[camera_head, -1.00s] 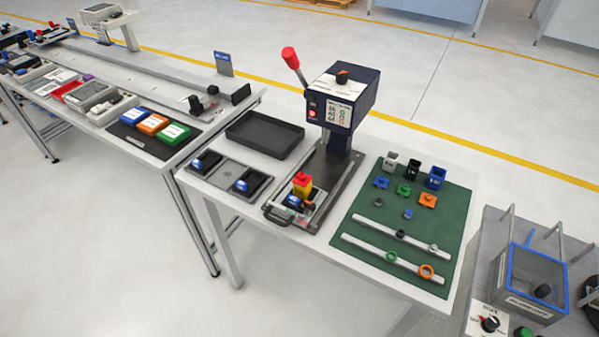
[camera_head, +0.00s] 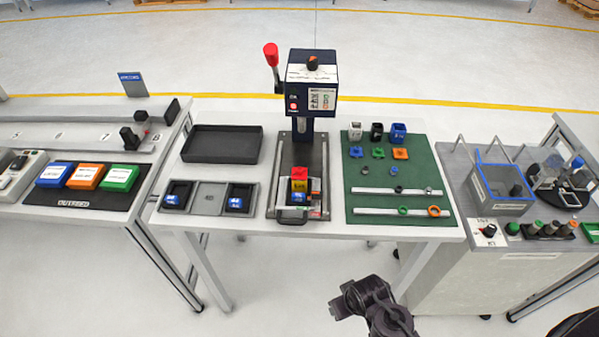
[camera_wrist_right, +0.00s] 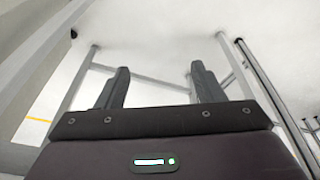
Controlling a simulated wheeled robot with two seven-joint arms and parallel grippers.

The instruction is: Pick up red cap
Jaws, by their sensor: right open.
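A red cap-like piece (camera_head: 299,172) sits on top of a yellow block (camera_head: 300,184) in the fixture of the dark blue press, in the head view. I cannot tell whether it is a separate cap. My right gripper (camera_wrist_right: 160,88) is open and empty in the right wrist view, with table legs and pale floor beyond its fingers. In the head view a dark part of my right arm (camera_head: 375,305) shows low in front of the table, well away from the red piece. My left gripper is not in view.
The press (camera_head: 311,80) has a red-knobbed lever (camera_head: 272,55). A green mat (camera_head: 425,178) to its right holds coloured parts and two rails. A black tray (camera_head: 221,146) lies left of the press. A grey cart (camera_head: 460,175) stands right, another bench left.

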